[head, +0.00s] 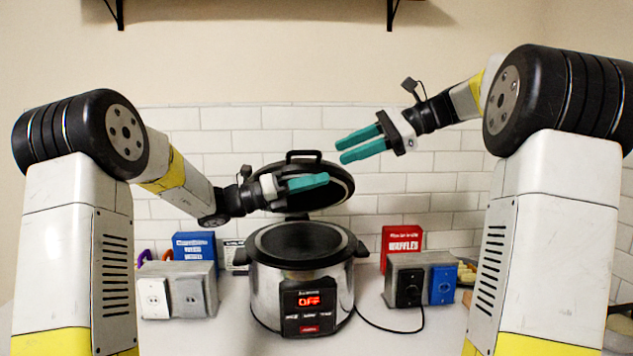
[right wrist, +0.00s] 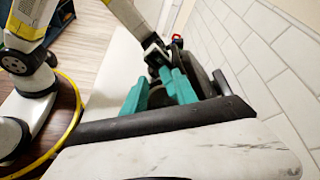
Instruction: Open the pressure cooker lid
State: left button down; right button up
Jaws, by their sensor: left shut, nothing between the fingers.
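The pressure cooker (head: 263,291) is a silver pot with a black rim and a red "OFF" display, standing upright on the counter. Its black lid (head: 335,190) is tilted up at the back of the pot, with its handle (head: 304,155) on top, and the pot's dark round top shows below. My left gripper (head: 326,182) is shut and empty in front of the raised lid; I cannot tell whether it touches. My right gripper (head: 340,151) is open and empty, up and right of the lid. The lid also shows, partly hidden, in the right wrist view (right wrist: 198,75).
Grey outlet boxes stand left (head: 198,291) and right (head: 407,283) of the cooker. A blue box (head: 195,245) and a red box (head: 402,240) are behind them. A black cord runs right from the cooker. A white tiled wall (head: 430,175) closes off the back.

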pick_arm(q)
jog(key=w+r+n, duration=0.2)
jog(key=r, duration=0.1)
jog(key=w+r+n+t, duration=0.1)
jog(key=w+r, duration=0.2)
jog(key=shift+w+a+r+n+y, duration=0.2)
jog(key=shift+w+n+y, duration=0.1)
jog(key=shift+w+n, duration=0.1)
jog(key=w+r+n+t+y, duration=0.1)
jog(key=w+r+n, duration=0.4)
jog(key=w, duration=0.5)
jog(key=shift+a+r, duration=0.2)
jog(key=shift+a, duration=0.1)
pick_arm(e)
jog(key=s+d+f+n+t+h, duration=0.1)
jog(key=s+f+n+t+h, duration=0.3)
jog(key=s+f+n+h, duration=0.6)
jog(key=shift+s+f+n+h, duration=0.4)
jog(key=shift+s+f+n, duration=1.8)
jog(key=shift+s+f, duration=3.8)
pick_arm(q)
jog(key=shift+w, duration=0.1)
pick_arm(e)
jog(key=shift+s+r, duration=0.35)
